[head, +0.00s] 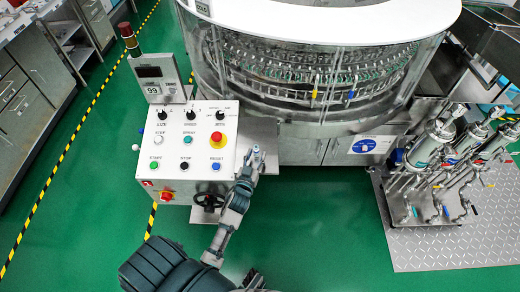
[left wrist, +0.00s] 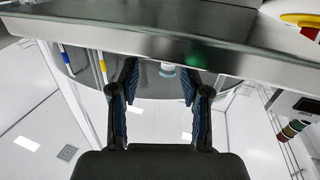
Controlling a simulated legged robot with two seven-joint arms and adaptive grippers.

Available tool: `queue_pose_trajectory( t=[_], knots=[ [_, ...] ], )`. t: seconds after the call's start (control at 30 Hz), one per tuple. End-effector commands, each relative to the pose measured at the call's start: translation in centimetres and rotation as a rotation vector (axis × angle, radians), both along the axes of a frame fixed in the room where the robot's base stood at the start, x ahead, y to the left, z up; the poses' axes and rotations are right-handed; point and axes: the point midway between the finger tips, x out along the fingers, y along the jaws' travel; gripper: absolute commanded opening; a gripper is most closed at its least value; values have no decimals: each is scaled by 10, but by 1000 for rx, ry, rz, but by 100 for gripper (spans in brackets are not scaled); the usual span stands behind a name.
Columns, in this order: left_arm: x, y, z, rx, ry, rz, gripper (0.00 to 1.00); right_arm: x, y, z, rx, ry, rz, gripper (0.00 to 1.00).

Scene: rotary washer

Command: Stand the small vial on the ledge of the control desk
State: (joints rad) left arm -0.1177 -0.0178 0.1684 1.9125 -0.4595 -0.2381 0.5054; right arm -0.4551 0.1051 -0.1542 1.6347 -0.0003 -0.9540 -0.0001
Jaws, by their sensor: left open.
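The control desk (head: 176,152) is a white sloped panel with buttons and knobs, left of centre in the head view. Its steel ledge (head: 264,132) runs along its right side and fills the top of the left wrist view (left wrist: 130,32). The small vial (head: 256,151) is a pale upright shape at the ledge; its greenish-white end (left wrist: 167,71) shows past the ledge edge in the left wrist view. Its base is hidden. My left gripper (head: 249,164) is open, with one finger on each side of the vial (left wrist: 163,82) and visible gaps between. My right gripper is not clearly visible.
A large glass-walled rotary washer (head: 315,80) stands behind the ledge. A handwheel (head: 208,201) is below the desk's front right. A red emergency button (head: 217,138) is near the ledge. A filter unit (head: 440,165) stands at right; green floor between is clear.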

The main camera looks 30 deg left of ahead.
Motion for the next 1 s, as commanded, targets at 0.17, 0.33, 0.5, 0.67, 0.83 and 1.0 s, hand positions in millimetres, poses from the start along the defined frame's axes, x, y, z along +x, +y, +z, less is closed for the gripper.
queue_pose_trajectory(
  t=[0.17,0.33,0.5,0.67,0.83,1.0],
  knots=[
    [-40,-9,0,-3,3,2,47,-8,0,-9,-1,13,1,40],
    [-64,-19,3,2,3,2,47,-7,4,-11,5,12,1,40],
    [-74,-30,-22,-5,77,-10,47,-4,4,-12,5,10,1,40],
    [-104,-62,-145,-45,437,-83,47,-1,1,-11,0,4,1,40],
    [-193,-100,-279,-42,916,-219,47,-3,0,-12,-2,7,2,40],
    [-287,-120,-349,-24,1260,-343,47,-4,0,-11,-1,9,1,40]
  ],
)
